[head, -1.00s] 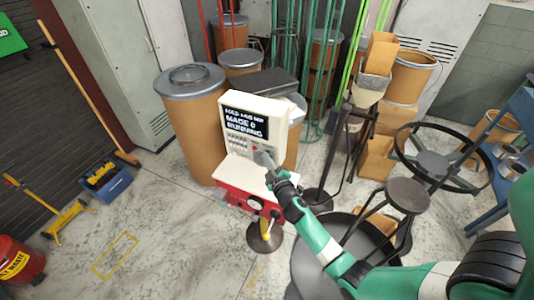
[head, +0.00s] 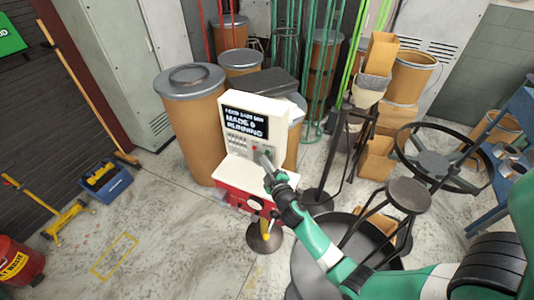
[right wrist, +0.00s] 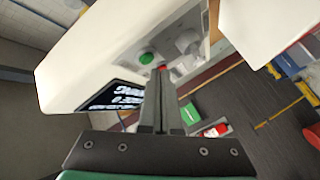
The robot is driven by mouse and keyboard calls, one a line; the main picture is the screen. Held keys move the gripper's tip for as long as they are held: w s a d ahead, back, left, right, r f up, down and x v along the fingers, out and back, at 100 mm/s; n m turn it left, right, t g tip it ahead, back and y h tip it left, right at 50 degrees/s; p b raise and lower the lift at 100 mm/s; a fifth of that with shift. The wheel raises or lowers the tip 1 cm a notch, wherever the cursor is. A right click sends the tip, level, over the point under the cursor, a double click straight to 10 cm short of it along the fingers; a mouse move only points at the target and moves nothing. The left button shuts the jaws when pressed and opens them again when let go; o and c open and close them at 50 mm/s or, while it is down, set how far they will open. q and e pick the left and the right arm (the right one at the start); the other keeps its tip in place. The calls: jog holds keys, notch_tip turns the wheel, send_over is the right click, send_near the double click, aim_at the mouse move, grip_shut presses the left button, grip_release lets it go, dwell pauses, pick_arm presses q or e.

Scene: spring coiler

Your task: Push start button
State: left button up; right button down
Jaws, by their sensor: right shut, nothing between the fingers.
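The white control console (head: 237,157) stands on a red and white machine body (head: 232,196). Its lit screen (head: 245,122) shows white text that includes "RUNNING". In the right wrist view a green button (right wrist: 147,58) sits on the console's panel, just beyond and left of the fingertips. A red spot shows right at the fingertips. My right gripper (head: 263,157) is shut and empty, its tips close to the button panel; it also shows in the right wrist view (right wrist: 161,76). I cannot tell whether the tips touch the panel. My left gripper is not in view.
A large lidded brown drum (head: 193,125) stands close to the console's left.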

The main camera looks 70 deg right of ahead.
jog(key=a+b, duration=0.1)
jog(key=a, duration=0.4)
jog(key=shift+b, duration=0.35)
jog(key=shift+w, duration=0.1)
dwell(0.6)
